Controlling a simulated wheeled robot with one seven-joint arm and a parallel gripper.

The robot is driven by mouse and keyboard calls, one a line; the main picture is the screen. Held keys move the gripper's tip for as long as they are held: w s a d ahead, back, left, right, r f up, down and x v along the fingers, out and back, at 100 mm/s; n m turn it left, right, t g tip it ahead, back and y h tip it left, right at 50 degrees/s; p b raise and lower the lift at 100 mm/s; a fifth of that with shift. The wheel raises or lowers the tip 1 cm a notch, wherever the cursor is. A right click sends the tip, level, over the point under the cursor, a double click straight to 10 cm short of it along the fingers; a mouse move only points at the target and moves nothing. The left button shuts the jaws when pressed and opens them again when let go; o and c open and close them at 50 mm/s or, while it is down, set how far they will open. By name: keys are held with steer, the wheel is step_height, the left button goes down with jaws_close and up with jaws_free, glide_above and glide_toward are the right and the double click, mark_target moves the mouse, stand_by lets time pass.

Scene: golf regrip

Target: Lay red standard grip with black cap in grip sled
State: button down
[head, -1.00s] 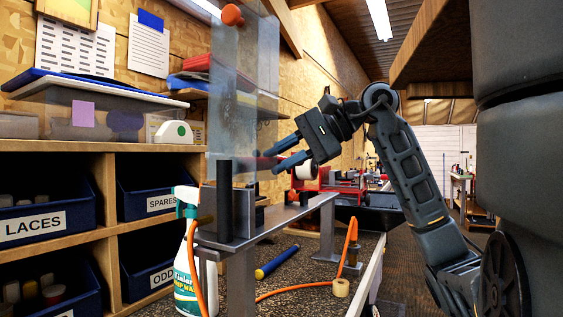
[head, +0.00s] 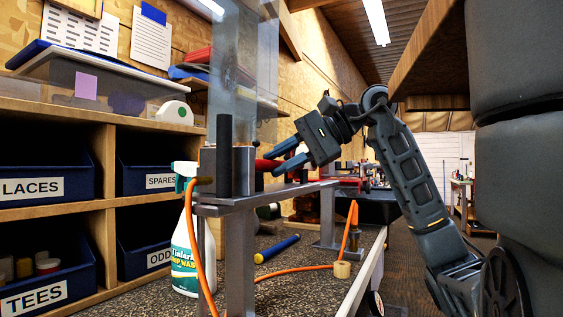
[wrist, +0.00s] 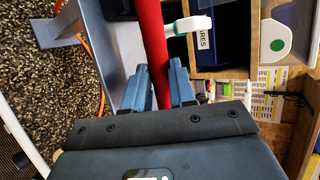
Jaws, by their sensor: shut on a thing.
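The red grip (wrist: 151,35) runs up between my fingers in the wrist view. My gripper (wrist: 160,88) is shut on it. In the head view my gripper (head: 275,161) is at the grey metal stand (head: 240,205), just above its top and right of its upright parts. A piece of red (head: 280,150) shows by the fingers there. The black cap cannot be made out. A dark cylinder (head: 224,155) stands upright on the stand's near end. I cannot tell which part of the stand is the grip sled. The grey rail (wrist: 95,20) lies left of the grip in the wrist view.
A clear panel (head: 234,80) rises behind the stand. A spray bottle (head: 185,255) and an orange hose (head: 290,275) are beside and below it. A blue tube (head: 277,248) lies on the speckled bench. Shelves with labelled blue bins (head: 45,195) fill the left.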

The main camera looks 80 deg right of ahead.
steer(key=c, duration=0.8)
jaws_free()
steer(key=shift+c, duration=0.2)
steer(key=v, duration=0.7)
steer(key=shift+s+r, duration=0.2)
steer(key=shift+s, duration=0.15)
steer(key=shift+d, duration=0.1)
